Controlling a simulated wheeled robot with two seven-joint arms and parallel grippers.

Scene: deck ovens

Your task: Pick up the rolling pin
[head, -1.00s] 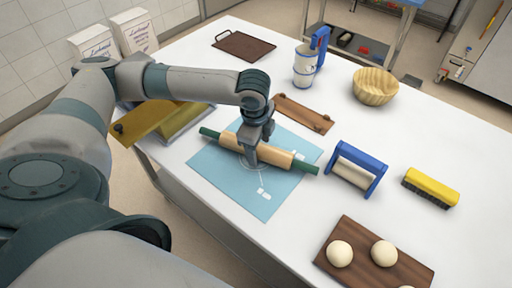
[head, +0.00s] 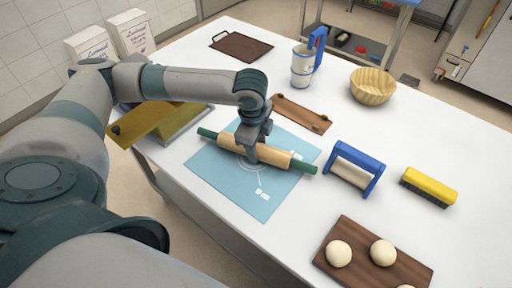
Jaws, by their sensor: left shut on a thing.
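The rolling pin (head: 273,156) has a pale wooden barrel and dark green handles. It lies across or just above a light blue mat (head: 262,200) on the white table; I cannot tell whether it touches the mat. My left gripper (head: 249,156) comes down from above and is shut on the barrel near its middle. The fingers hide a small part of the barrel. My right gripper is not in view.
On the white table (head: 400,135) are a blue-framed roller (head: 361,158), a yellow brush (head: 429,186), a wooden bowl (head: 372,86), a white-and-blue jug (head: 302,68), a brown board (head: 302,114) and a dough board (head: 345,230). A yellow-lidded box (head: 158,121) stands left.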

